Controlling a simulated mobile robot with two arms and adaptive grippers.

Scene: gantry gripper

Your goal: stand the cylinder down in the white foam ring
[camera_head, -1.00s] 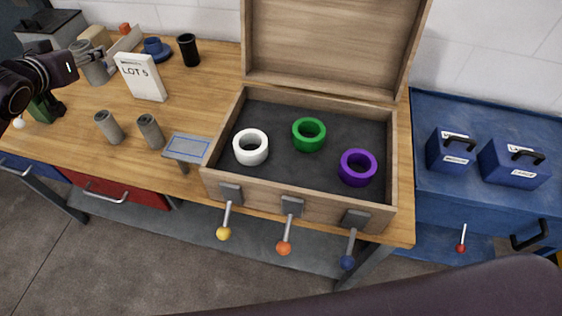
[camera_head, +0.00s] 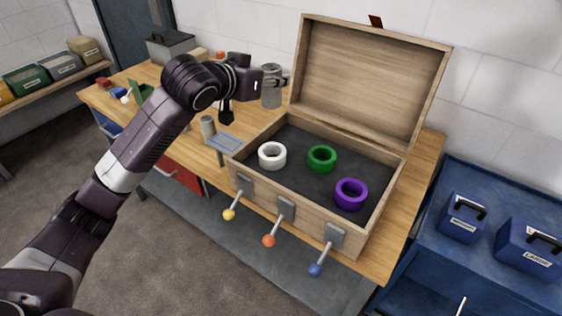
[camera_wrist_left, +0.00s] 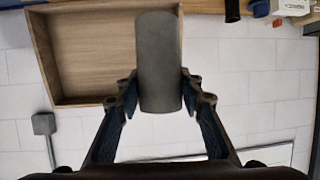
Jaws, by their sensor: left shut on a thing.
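In the left wrist view the cylinder (camera_wrist_left: 159,50) sits between both fingers of the gripper (camera_wrist_left: 159,92). The white foam ring (camera_head: 272,156) lies on the dark floor of the wooden case, at its left. In the head view the cylinder appears above the ring, apart from it. The ring's hole faces up and looks empty. My right gripper is not in view.
The wooden case (camera_head: 238,170) also holds a green ring (camera_head: 322,159) and a purple ring (camera_head: 351,194). Its lid (camera_head: 365,80) stands open behind. Levers with coloured knobs stick out in front.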

